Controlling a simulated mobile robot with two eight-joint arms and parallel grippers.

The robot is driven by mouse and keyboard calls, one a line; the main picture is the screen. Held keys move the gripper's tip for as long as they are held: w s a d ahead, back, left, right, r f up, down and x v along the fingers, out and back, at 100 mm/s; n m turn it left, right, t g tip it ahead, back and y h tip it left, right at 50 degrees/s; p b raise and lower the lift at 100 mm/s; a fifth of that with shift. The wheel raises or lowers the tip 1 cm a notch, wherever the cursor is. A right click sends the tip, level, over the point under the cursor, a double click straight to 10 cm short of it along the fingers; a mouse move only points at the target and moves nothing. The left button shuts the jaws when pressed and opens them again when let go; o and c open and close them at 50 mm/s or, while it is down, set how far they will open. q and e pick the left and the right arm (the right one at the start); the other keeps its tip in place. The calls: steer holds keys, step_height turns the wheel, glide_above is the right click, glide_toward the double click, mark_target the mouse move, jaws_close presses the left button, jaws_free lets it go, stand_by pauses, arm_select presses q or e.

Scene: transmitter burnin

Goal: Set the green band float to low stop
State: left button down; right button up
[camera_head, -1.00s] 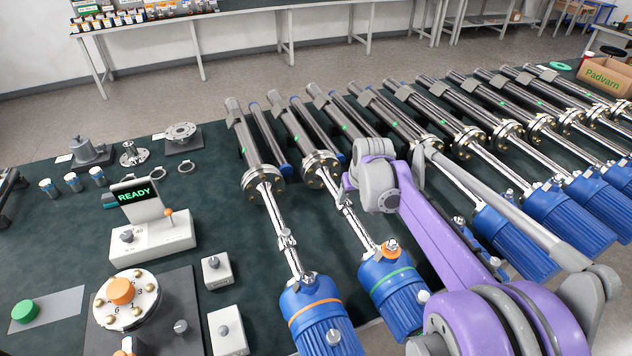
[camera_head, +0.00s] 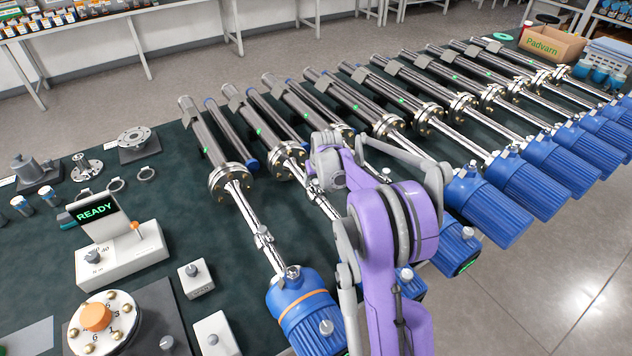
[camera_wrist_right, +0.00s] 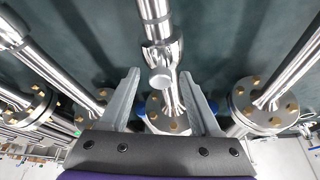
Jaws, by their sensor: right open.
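The green band unit is the second from the left, and its blue head (camera_head: 412,287) is mostly hidden behind my right arm in the head view. Its chrome stem (camera_head: 325,205) runs up to a bolted flange (camera_head: 287,160). My right gripper (camera_head: 314,182) is at this stem, near the flange end. In the right wrist view, the open fingers (camera_wrist_right: 160,78) stand either side of a wider chrome sleeve with a round knob (camera_wrist_right: 160,77), apparently the float. I cannot tell whether they touch it. My left gripper is out of view.
The orange band unit (camera_head: 308,312) lies to the left, with several similar units in a row to the right. A READY station (camera_head: 122,252), a dial fixture (camera_head: 100,322) and small blocks (camera_head: 195,280) stand on the left. Bare green mat (camera_head: 180,205) separates them from the units.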

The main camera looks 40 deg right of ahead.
steer(key=shift+w+f, duration=0.15)
steer(key=shift+f, duration=0.25)
jaws_close()
stand_by(1.2)
